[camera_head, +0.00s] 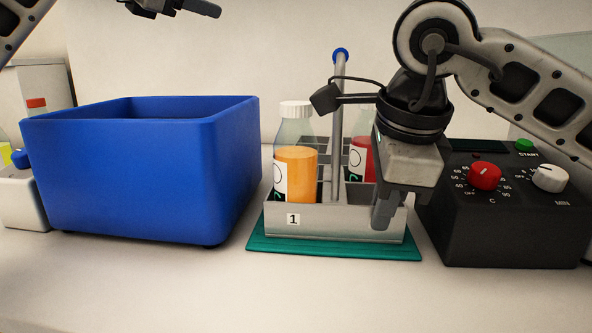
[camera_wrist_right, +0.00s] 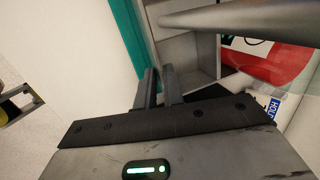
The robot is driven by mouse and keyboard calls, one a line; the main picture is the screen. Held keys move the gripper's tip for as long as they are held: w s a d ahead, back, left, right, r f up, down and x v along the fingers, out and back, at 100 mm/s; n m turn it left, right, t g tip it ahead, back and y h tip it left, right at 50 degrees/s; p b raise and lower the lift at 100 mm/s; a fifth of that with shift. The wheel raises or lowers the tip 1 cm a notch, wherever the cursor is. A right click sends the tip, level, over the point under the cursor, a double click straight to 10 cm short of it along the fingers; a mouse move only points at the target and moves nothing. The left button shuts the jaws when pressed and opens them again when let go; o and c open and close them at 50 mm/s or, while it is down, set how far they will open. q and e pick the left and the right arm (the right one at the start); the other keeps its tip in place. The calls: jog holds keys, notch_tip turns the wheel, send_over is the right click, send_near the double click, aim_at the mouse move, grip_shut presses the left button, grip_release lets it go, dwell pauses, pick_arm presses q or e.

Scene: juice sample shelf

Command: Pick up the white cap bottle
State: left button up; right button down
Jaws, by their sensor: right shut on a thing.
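The white cap bottle (camera_head: 296,175) holds orange juice and stands upright in the left part of a grey metal rack (camera_head: 345,222) marked 1. A second bottle with red liquid (camera_head: 361,160) stands in the rack's right part; its top is hidden by my arm. My right gripper (camera_head: 386,210) points down at the rack's front right, apart from the white cap bottle. In the right wrist view its fingers (camera_wrist_right: 161,88) are close together at the rack's wall (camera_wrist_right: 153,35) and appear to pinch it. My left gripper (camera_head: 205,8) is partly in view, high at the left.
The rack has a tall central handle with a blue top and stands on a teal mat (camera_head: 330,250). A blue bin (camera_head: 130,180) is close on the left. A black control box (camera_head: 510,225) with knobs stands on the right. The front table is clear.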

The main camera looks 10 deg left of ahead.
pick_arm(q)
jog(key=s+d+m+g+y, duration=0.3)
jog(key=s+d+m+y, duration=0.7)
jog(key=m, duration=0.8)
jog(key=m+g+h, duration=0.1)
jog(key=m+g, duration=0.3)
jog(key=g, duration=0.2)
send_near(297, 105)
jog(key=x, duration=0.3)
jog(key=shift+s+a+f, duration=0.15)
jog(key=shift+a+f, duration=0.05)
jog(key=shift+f, duration=0.3)
jog(key=x, duration=0.5)
jog(key=shift+w+d+f, duration=0.1)
jog(key=shift+w, duration=0.35)
grip_shut()
